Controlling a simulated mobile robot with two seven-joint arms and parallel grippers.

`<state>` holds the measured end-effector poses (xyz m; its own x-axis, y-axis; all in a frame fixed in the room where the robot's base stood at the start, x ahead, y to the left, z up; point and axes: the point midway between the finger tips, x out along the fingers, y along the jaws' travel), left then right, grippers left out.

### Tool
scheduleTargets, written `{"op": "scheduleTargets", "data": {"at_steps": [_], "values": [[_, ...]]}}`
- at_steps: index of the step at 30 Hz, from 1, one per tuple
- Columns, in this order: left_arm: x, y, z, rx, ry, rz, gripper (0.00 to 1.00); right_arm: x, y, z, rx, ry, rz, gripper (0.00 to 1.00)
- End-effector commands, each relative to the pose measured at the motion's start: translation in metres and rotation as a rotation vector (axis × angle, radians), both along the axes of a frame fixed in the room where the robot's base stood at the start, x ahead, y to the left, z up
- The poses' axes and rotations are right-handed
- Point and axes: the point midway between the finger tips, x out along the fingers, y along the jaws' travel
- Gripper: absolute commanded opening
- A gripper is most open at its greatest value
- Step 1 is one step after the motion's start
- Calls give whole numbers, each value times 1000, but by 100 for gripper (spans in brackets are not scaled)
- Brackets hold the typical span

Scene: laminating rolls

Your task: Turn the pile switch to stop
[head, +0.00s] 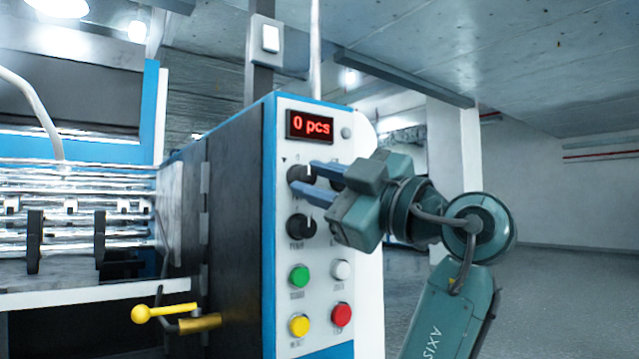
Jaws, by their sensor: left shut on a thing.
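The control panel (335,262) on the machine's blue-edged cabinet carries two black rotary knobs at its left side. The upper knob (297,178) seems to be the pile switch; its label is mostly hidden by the fingers and too small to read. My left gripper (316,180) reaches in from the right, its two blue-grey fingers one above the other at the upper knob. It is shut on that knob. The knob's right part is covered by the fingers, and its pointer cannot be read clearly. My right gripper is not in view.
A lower black knob (301,227) sits just below. Green (300,276), white (341,271), yellow (299,326) and red (342,315) buttons are further down. A red display (310,126) reads "0 pcs". A yellow lever (160,313) sticks out at left. Right of the panel is open floor.

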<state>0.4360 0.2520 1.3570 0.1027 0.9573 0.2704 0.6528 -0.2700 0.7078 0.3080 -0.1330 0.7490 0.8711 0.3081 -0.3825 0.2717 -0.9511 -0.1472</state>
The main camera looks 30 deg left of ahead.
Motion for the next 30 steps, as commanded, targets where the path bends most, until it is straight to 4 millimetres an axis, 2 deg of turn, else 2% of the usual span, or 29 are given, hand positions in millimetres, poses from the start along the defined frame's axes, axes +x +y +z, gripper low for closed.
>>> {"op": "scheduleTargets", "data": {"at_steps": [3, 4, 12, 19, 22, 26, 30], "values": [[0, 0, 0, -1, 0, 0, 3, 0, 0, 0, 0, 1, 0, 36], [0, 0, 0, -1, 0, 0, 27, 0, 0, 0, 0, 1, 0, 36], [0, 0, 0, -1, 1, 0, 48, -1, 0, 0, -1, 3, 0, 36], [0, -1, 0, 0, 1, -1, 48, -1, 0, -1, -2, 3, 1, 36], [0, -7, -2, 0, 3, -3, 48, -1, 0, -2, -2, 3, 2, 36], [-2, -26, -8, 1, 2, -4, 48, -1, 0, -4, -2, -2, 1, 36], [-6, -57, -17, 1, 1, -5, 48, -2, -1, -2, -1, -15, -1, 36]]}}
